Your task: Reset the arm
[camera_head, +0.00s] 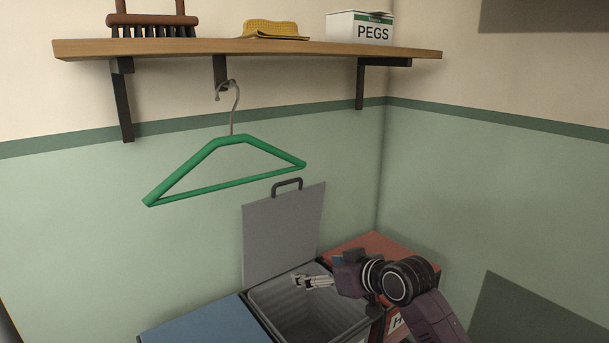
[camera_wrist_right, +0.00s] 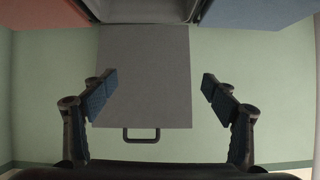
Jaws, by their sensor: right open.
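My right gripper (camera_head: 313,282) is over the open grey bin (camera_head: 300,315), in front of its raised lid (camera_head: 283,235). In the right wrist view my right gripper (camera_wrist_right: 158,88) is open, with its two dark fingers apart and nothing between them. The grey lid (camera_wrist_right: 145,75) with its black handle shows beyond the fingers in that view. My right arm comes in from the lower right, across the red-lidded bin. My left gripper is not in view.
A blue lid (camera_head: 200,322) is left of the grey bin and a red lid (camera_head: 375,247) right of it. A green hanger (camera_head: 225,165) hangs below a wooden shelf (camera_head: 240,48).

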